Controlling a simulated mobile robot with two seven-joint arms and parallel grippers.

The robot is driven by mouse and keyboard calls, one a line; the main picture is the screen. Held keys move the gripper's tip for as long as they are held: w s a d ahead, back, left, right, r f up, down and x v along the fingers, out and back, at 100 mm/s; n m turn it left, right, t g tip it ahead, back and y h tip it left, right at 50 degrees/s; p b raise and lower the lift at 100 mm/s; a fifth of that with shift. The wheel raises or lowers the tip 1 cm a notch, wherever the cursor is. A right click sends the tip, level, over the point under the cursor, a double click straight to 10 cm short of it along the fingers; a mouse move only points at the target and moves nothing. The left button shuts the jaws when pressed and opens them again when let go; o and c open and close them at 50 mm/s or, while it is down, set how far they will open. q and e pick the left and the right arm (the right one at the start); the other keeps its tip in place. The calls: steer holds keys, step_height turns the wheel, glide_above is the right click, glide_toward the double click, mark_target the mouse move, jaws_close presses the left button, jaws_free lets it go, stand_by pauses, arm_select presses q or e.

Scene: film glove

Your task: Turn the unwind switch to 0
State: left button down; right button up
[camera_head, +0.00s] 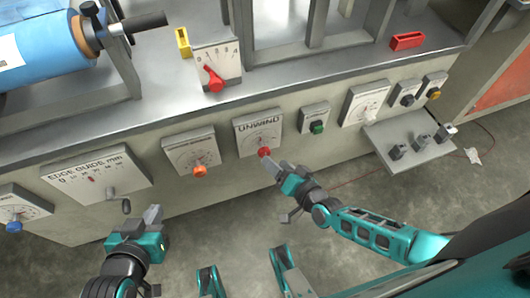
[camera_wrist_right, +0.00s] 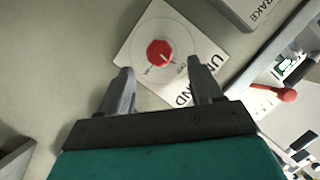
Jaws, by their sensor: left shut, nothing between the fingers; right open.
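The unwind switch is a red knob (camera_head: 264,152) on a white plate (camera_head: 258,125) marked "UNWIND" on the front panel. In the right wrist view the round red knob (camera_wrist_right: 160,53) sits on its white dial, just beyond and between the fingertips. Its pointer setting is too small to read. My right gripper (camera_head: 269,166) is open in front of the knob; in the wrist view its two fingers (camera_wrist_right: 161,80) are spread with nothing between them. My left gripper (camera_head: 152,215) is shut and empty, below the edge guide plate.
An orange knob plate (camera_head: 190,150) and the edge guide plate (camera_head: 97,175) are to the left. A green button (camera_head: 317,127) and another dial plate (camera_head: 363,103) are to the right. A grey shelf (camera_head: 435,150) juts out at right. A red lever (camera_head: 215,80) stands above.

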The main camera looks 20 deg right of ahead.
mark_target(264, 152)
steer(key=b+x, duration=0.2)
steer(key=x, duration=0.5)
steer(key=shift+w, duration=0.15)
steer(key=shift+c, duration=0.5)
